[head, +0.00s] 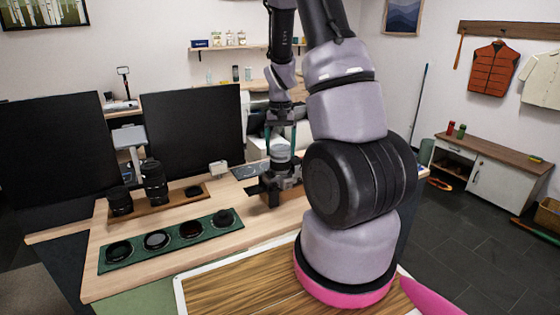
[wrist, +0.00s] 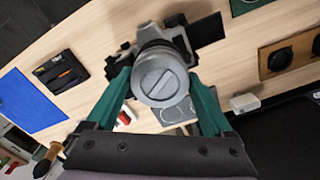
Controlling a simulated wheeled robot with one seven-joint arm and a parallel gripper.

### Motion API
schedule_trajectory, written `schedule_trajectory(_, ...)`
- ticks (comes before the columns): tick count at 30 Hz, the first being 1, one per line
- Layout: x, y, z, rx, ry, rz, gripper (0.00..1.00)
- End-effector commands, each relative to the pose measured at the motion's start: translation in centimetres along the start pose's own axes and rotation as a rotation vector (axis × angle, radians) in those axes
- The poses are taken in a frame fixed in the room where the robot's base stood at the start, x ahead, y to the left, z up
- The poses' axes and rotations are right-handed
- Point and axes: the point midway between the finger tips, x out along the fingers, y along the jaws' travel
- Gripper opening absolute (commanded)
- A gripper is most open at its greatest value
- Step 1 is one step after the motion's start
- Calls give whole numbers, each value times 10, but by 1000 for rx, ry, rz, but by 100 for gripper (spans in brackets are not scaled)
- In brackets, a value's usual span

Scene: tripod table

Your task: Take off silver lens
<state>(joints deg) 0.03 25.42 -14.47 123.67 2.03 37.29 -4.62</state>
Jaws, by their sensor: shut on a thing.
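The silver lens (wrist: 160,80) faces me in the wrist view, with a round grey end crossed by a slanted bar. The teal fingers of my gripper (wrist: 159,86) sit on either side of it, shut on it. The silver and black camera (wrist: 182,40) is directly behind the lens. In the head view, my gripper (head: 281,143) points down over the lens (head: 280,154), which stands upright above the camera (head: 268,190) on the desk. The joint between lens and camera is partly hidden, so I cannot tell whether they are apart.
A green mat (head: 172,240) with several round lens items lies at the front left. A wooden tray (head: 160,208) behind it holds black lenses (head: 155,184). Two dark monitors (head: 192,132) stand behind. A blue mat (wrist: 28,100) and a dark box (wrist: 60,72) show in the wrist view.

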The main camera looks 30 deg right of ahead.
Motion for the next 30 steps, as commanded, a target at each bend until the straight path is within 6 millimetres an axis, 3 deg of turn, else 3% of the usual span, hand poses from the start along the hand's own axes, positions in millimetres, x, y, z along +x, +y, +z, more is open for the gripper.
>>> schedule_trajectory(5,0,0,0,-143,1,-1,24)
schedule_trajectory(30,-13,0,0,-134,1,-1,24)
